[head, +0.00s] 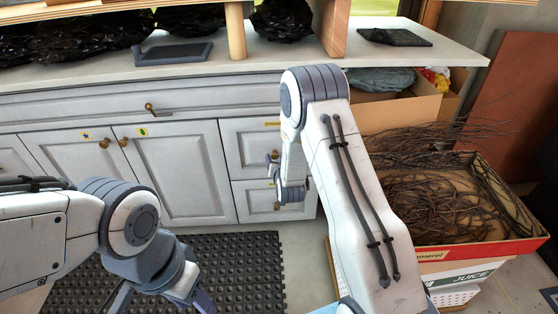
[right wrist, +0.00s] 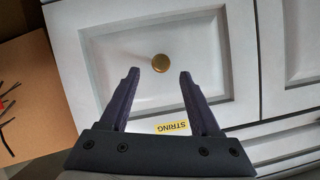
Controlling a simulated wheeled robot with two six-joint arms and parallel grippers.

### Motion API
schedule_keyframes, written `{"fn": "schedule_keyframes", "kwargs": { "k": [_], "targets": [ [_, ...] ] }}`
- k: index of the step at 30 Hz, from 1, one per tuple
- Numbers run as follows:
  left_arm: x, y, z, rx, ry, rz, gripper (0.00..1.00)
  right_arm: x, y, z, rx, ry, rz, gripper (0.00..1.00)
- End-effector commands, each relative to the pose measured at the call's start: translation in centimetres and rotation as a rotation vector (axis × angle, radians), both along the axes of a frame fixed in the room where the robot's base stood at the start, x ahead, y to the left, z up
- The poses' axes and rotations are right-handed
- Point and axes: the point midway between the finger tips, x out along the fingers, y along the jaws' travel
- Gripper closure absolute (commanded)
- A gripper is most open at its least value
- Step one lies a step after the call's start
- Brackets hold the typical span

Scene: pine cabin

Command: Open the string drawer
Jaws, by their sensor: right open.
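The string drawer (head: 250,145) is the upper small drawer right of the cabinet doors, with a yellow label at its top edge. It looks shut. In the right wrist view the drawer front (right wrist: 110,60) fills the middle, with an upside-down STRING label (right wrist: 172,128) and a round brass knob (right wrist: 160,63). My right gripper (head: 274,172) is in front of the drawers; in the wrist view its open fingers (right wrist: 158,75) point at the knob, which shows between their tips, with nothing held. My left gripper (head: 165,302) is at the bottom left, cut off by the frame.
A lower drawer with a brass knob (head: 276,205) is below. Cabinet doors (head: 175,170) and a wide drawer (head: 200,103) are to the left and above. A box of twigs (head: 480,235) stands right of my right arm. A black mat (head: 240,265) lies on the floor.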

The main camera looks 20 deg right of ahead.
Motion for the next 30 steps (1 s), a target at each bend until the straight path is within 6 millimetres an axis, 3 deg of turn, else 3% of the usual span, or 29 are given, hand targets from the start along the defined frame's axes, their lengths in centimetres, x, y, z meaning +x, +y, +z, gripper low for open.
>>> {"fn": "schedule_keyframes", "kwargs": {
  "k": [7, 18, 23, 30],
  "targets": [
    [0.0, 0.0, -1.0, 0.000, 0.000, 0.000, 0.50, 2.9, -0.5, -1.3, 0.000, -0.001, 0.000, 0.36],
    [0.0, 0.0, -1.1, 0.000, 0.000, 0.000, 0.50, 3.4, -0.6, -1.4, -0.001, 0.001, 0.000, 0.36],
    [0.0, 0.0, -1.1, 0.000, 0.000, 0.000, 0.50, 3.4, -0.6, -1.4, -0.001, 0.001, 0.000, 0.97],
    [0.0, 0.0, -1.1, 0.000, 0.000, 0.000, 0.50, 3.4, -0.7, -1.4, 0.000, 0.002, -0.002, 1.00]
  ]
}}
